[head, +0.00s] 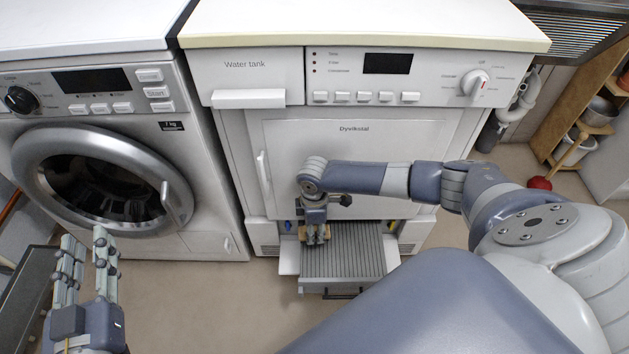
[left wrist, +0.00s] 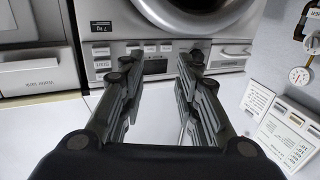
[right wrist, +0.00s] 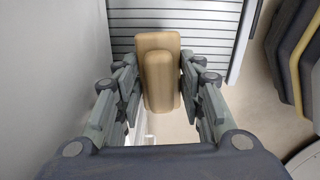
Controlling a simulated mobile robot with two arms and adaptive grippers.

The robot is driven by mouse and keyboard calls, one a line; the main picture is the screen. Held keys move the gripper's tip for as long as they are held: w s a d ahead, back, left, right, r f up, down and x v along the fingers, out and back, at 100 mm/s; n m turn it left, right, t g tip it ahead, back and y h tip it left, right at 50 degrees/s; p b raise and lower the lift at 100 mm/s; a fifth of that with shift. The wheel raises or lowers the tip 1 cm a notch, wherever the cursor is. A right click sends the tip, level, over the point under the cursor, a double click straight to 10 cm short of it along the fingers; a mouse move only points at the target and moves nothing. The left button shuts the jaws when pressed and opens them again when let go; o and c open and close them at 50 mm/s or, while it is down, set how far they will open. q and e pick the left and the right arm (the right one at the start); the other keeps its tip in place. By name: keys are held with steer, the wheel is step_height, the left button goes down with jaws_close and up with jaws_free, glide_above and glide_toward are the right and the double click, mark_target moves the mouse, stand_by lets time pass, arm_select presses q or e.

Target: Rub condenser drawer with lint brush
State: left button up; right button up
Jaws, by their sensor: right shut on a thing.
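The condenser drawer (head: 342,250) is pulled out at the bottom of the dryer, with a grey ribbed top. Its ribs also show in the right wrist view (right wrist: 215,18). My right gripper (head: 316,238) is shut on the lint brush (right wrist: 160,80), a light wooden block, and holds it over the left part of the drawer. In the head view the lint brush (head: 309,237) is small between the fingers. I cannot tell whether its underside touches the ribs. My left gripper (head: 88,245) is open and empty in front of the washing machine; its spread fingers show in the left wrist view (left wrist: 158,95).
The dryer (head: 365,160) stands behind the drawer, with the washing machine (head: 110,160) to its left. A dark-topped bench (head: 28,290) is at the far left. Bare floor (head: 200,300) lies before the machines. A shelf (head: 575,140) and red plunger (head: 539,183) are at the right.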

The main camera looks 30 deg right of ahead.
steer(key=shift+r+p, duration=0.3)
steer(key=shift+p, duration=0.05)
steer(key=shift+r, duration=0.2)
steer(key=shift+r+p, duration=0.4)
steer(key=shift+p, duration=0.35)
steer(key=shift+r+p, duration=0.4)
steer(key=shift+p, duration=0.1)
steer(key=shift+r+p, duration=0.25)
steer(key=shift+p, duration=0.05)
arm_select(q)
steer(key=s+a+f+g+y, duration=0.1)
steer(key=s+a+f+g, duration=0.1)
steer(key=s+f+g, duration=0.4)
steer(key=s+a+f+g+y, duration=0.2)
steer(key=s+f+g, duration=0.3)
steer(key=f, duration=0.5)
steer(key=shift+s+a+f+n+g, duration=0.25)
steer(key=shift+s+a+n+g, duration=0.15)
steer(key=shift+s+a, duration=0.45)
arm_select(e)
steer(key=shift+r, duration=0.2)
